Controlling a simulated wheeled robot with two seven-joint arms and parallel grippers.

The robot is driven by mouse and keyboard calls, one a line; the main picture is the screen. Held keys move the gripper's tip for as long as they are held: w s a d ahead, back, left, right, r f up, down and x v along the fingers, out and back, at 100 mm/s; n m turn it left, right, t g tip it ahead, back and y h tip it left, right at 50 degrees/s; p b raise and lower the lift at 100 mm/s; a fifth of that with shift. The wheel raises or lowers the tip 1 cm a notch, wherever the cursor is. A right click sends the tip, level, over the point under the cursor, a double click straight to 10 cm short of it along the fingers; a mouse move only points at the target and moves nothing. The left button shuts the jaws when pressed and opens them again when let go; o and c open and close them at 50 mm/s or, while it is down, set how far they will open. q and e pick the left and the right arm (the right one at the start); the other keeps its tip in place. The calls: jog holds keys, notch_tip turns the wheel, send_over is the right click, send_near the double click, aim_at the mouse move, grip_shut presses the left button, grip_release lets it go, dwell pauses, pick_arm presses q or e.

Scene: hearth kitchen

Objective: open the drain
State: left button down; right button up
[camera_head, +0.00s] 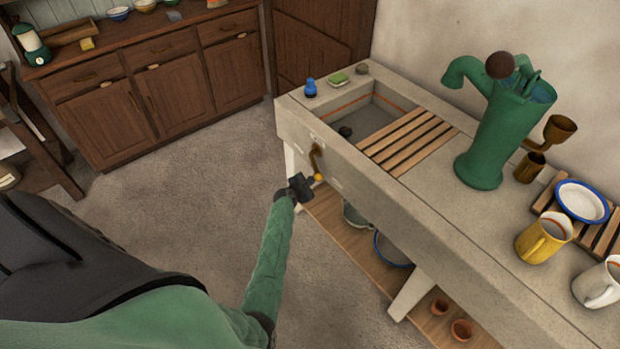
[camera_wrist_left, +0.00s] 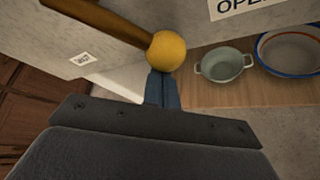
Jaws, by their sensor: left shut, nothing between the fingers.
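The drain lever (camera_head: 315,156) is a brown-gold handle on the front face of the stone sink (camera_head: 300,122), hanging down to a yellow ball knob (camera_head: 318,177). In the left wrist view the lever (camera_wrist_left: 112,22) comes in from the upper left and ends in the knob (camera_wrist_left: 166,50). My left gripper (camera_head: 311,181) is shut and empty, its blue-grey fingertips (camera_wrist_left: 161,88) just below the knob in that view. They look close to it; contact cannot be told. A dark round thing (camera_head: 345,131) sits in the basin. My right gripper is not in view.
A sign reading "OPE…" (camera_wrist_left: 238,8) and a small label (camera_wrist_left: 80,58) are on the sink front. A pale green pot (camera_wrist_left: 222,65) and a blue-rimmed basin (camera_wrist_left: 290,50) stand on the lower shelf. A green pump (camera_head: 495,130) stands on the counter.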

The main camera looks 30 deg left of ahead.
pick_arm(q)
jog(key=shift+d+r, duration=0.1)
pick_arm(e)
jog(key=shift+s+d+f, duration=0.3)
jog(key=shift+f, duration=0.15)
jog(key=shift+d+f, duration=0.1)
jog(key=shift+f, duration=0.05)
